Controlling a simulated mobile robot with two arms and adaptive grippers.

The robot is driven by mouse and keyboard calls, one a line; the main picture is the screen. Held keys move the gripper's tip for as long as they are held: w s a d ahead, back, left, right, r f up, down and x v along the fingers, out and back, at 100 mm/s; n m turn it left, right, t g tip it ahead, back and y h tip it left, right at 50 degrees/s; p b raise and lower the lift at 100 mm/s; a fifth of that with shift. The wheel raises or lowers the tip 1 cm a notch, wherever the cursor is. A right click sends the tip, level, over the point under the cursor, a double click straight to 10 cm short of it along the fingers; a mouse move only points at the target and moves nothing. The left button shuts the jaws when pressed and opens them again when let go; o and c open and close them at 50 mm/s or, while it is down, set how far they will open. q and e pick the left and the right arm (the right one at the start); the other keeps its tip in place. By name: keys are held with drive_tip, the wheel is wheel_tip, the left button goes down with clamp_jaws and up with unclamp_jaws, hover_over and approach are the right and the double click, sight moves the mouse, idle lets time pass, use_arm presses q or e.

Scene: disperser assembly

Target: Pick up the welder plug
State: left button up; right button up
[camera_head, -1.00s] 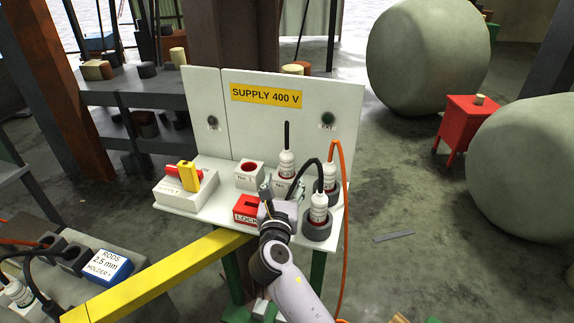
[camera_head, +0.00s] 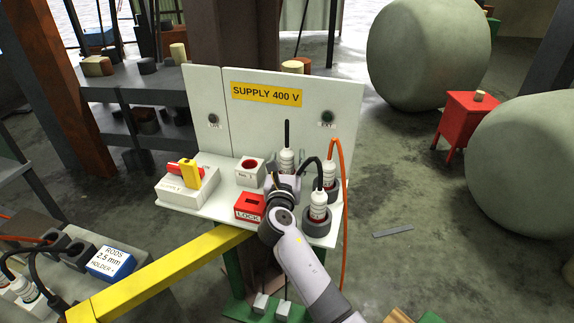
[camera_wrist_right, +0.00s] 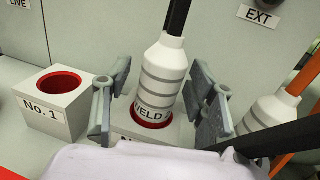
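The welder plug (camera_head: 287,160) is a white ribbed plug with a black cable rising from its top. It stands upright in a red-rimmed socket at the back of the supply shelf. In the right wrist view the plug (camera_wrist_right: 163,72) shows part of a label reading "WELD". My right gripper (camera_head: 284,183) is in front of it and hides the socket in the head view. In the wrist view the gripper (camera_wrist_right: 160,92) is open, with one finger on each side of the plug and gaps between. My left gripper is not in view.
Empty socket No. 1 (camera_head: 250,171) is left of the plug. Other white plugs (camera_head: 329,174) (camera_head: 318,206) stand close on the right, with black and orange cables. A red LOCK box (camera_head: 250,207) is at the front. The supply panel (camera_head: 270,125) rises behind.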

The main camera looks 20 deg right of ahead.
clamp_jaws()
idle(0.4)
drive_tip(key=shift+r, duration=0.1)
